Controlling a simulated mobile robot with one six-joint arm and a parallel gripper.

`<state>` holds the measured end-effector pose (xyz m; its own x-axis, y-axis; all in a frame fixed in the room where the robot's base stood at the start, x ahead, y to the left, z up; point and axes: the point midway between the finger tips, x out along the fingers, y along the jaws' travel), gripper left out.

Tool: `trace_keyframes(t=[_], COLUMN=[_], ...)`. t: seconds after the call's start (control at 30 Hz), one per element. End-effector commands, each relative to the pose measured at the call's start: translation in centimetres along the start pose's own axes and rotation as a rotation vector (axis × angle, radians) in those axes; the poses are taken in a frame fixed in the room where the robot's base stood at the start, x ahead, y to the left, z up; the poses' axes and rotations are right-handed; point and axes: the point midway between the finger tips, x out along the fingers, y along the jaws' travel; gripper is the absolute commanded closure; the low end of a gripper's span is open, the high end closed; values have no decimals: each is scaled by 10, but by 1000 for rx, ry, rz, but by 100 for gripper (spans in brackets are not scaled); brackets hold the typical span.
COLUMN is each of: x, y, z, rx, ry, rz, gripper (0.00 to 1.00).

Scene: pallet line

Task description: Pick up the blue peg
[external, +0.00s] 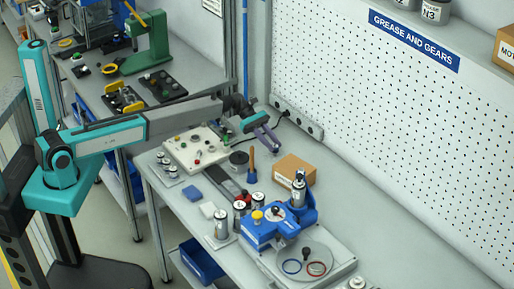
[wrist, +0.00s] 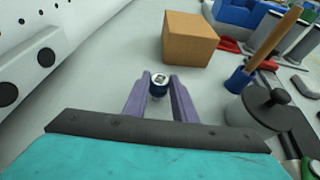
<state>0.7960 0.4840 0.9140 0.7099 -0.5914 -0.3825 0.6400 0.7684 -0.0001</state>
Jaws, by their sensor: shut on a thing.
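My gripper (wrist: 160,78) has two purple fingers, seen in the lower middle of the wrist view. They are shut on a small dark blue peg (wrist: 158,90) with a pale, metallic-looking round top, which sits between the fingertips. Its lower part is hard to see. In the external view my gripper (external: 268,136) reaches over the back of the bench near the pegboard wall. Whether the peg is clear of the bench cannot be told.
A cardboard box (wrist: 190,40) stands just beyond the fingertips. To the right are a wooden-handled tool in a blue holder (wrist: 240,78) and a round grey lidded thing (wrist: 255,108). A white board with coloured pegs (external: 194,150) lies left of the gripper. A power strip (external: 297,119) runs along the wall.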

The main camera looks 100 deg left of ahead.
Motion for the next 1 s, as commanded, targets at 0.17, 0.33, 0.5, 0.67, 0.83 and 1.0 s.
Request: trace_keyframes(t=[0.17, 0.33, 0.5, 0.67, 0.83, 1.0], x=[-1, -5, -12, -20, -29, -35], y=[0, 0, 0, 0, 0, 0], z=[2, 11, 28, 48, 70, 85], rx=[1, 2, 3, 3, 3, 2], ry=[0, 0, 0, 0, 0, 0], rz=[0, 0, 0, 1, 0, 0], gripper=[98, 98, 98, 98, 98, 98])
